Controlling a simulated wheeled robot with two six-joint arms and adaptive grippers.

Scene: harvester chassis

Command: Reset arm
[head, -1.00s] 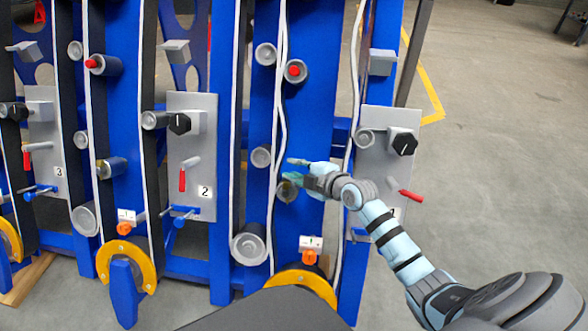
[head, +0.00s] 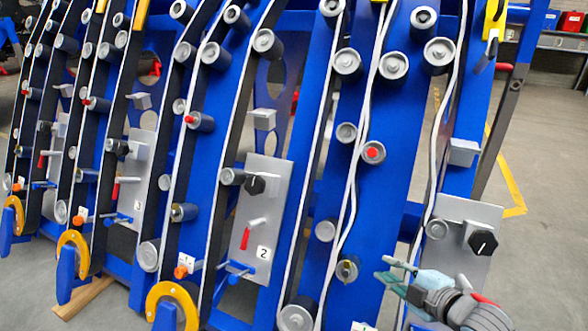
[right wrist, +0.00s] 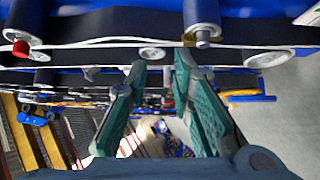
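My right gripper (head: 383,268) is at the lower right in the head view, in front of the blue harvester chassis (head: 390,180). Its teal fingers are apart and hold nothing. It points left, just right of a small roller (head: 347,271). In the right wrist view the gripper (right wrist: 162,65) shows both fingers spread, with rollers and a pale cable beyond the tips. Most of my right arm is below the head picture. My left gripper is not in view.
A grey panel (head: 452,211) with a black knob (head: 481,242) stands just above my right gripper. Panel 2 (head: 262,183) has a red handle (head: 245,238). Open floor (head: 545,220) lies at right.

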